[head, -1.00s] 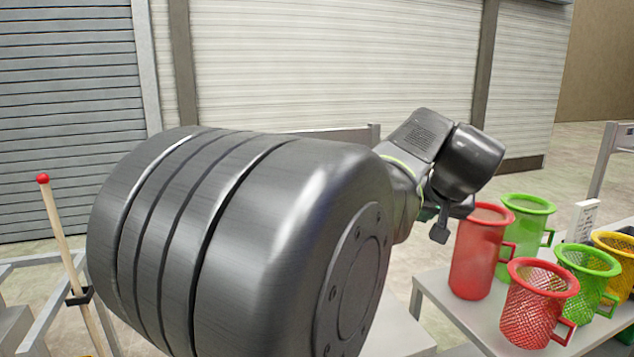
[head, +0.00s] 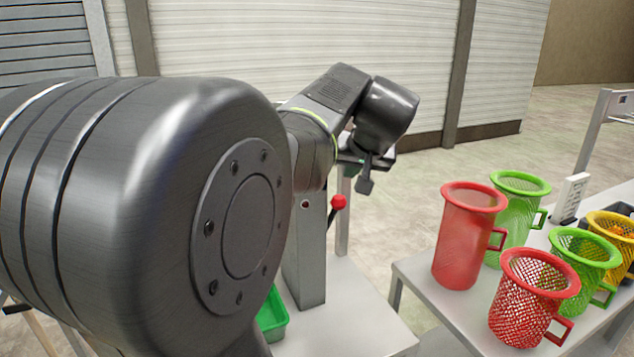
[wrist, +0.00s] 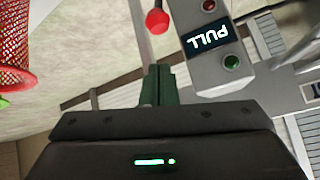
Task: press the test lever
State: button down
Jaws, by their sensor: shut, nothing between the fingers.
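The test lever (head: 338,201) has a red ball knob on a dark stalk. It stands out from a grey post (head: 306,255) in the head view. In the wrist view the red knob (wrist: 157,21) is at the top, just beyond my fingertips. Beside it is the grey panel with an upside-down "PULL" sign (wrist: 208,40). My gripper (head: 366,186) is shut and empty, above and to the right of the knob in the head view. Its dark green fingers (wrist: 160,80) are together in the wrist view. A gap shows between the fingers and the knob.
A table (head: 420,275) at right holds red, green and yellow mesh cups, including a tall red one (head: 468,240) nearest the arm. A green tray (head: 272,315) lies at the post's foot. My large arm link hides the left side.

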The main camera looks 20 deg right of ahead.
jog(key=p+x, duration=0.1)
jog(key=x, duration=0.9)
jog(key=shift+s+f, duration=0.15)
